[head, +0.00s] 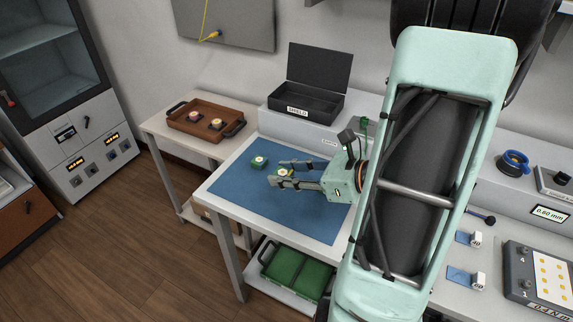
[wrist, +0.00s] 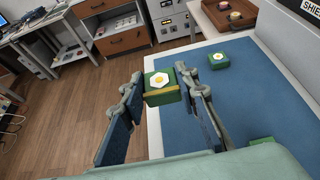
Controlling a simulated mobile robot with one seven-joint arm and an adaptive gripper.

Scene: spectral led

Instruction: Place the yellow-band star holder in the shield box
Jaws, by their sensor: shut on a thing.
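The yellow-band star holder (wrist: 160,93) is a green block with a yellow band and a white star with a yellow centre on top. My gripper (wrist: 159,80) is shut on it, one finger on each side. In the head view my gripper (head: 277,172) holds the holder (head: 285,173) over the blue mat; its exact height is hard to tell. The shield box (head: 303,103) is a black box with its lid raised, on the raised ledge behind the mat. Its inside looks empty.
Another green star holder (head: 259,162) sits on the blue mat (head: 305,218). Part of another green object (wrist: 262,141) shows at the wrist view's lower right. A brown tray (head: 180,125) with two round-topped pieces stands at the left. The mat's front is clear.

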